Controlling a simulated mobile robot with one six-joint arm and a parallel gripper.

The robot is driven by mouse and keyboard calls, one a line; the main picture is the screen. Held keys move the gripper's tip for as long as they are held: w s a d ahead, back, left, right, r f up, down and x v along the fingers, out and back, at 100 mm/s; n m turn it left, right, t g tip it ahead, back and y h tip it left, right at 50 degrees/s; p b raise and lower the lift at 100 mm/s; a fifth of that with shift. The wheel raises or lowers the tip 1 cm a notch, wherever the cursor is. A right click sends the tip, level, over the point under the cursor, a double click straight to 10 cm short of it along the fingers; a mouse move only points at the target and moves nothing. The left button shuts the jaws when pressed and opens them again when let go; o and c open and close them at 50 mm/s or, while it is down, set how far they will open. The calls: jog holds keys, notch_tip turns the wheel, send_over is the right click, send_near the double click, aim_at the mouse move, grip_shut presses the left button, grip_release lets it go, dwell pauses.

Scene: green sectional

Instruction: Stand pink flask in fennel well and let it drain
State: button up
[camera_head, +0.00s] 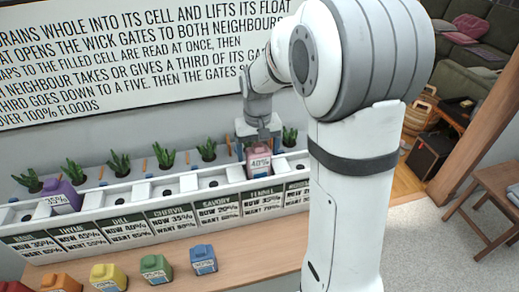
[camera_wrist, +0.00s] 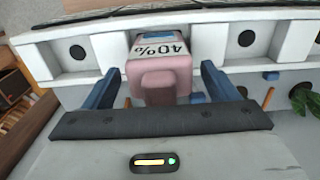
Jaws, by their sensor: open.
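The pink flask (camera_head: 261,158), marked 40%, stands roughly upright in the white planter trough, behind the panel labelled fennel (camera_head: 263,201). Its base is hidden by the trough front, so I cannot see how deep it sits. My gripper (camera_head: 262,136) is directly above it, pointing down. In the wrist view the pink flask (camera_wrist: 160,67) lies between the two blue fingers of my gripper (camera_wrist: 160,88). The fingers are open, with a visible gap on each side of the flask.
Orange (camera_head: 61,283), yellow (camera_head: 108,277), green (camera_head: 155,268) and blue (camera_head: 203,259) flasks stand on the wooden bench in front. Green plants (camera_head: 119,164) line the trough's back. A text board (camera_head: 130,60) hangs behind.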

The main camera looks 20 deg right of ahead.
notch_tip(320, 180, up, 12)
jog(key=shift+f+b, duration=0.2)
jog(key=shift+b, duration=0.45)
jog(key=shift+r, duration=0.25)
jog(key=s+f+t, duration=0.1)
jog(key=s+f, duration=0.1)
jog(key=s, duration=0.8)
jog(key=s+f+t, duration=0.2)
jog(key=s+f, duration=0.1)
jog(key=s, duration=0.7)
jog(key=shift+s+d+t, duration=0.15)
jog(key=shift+s+t, duration=0.1)
jog(key=shift+t, duration=0.05)
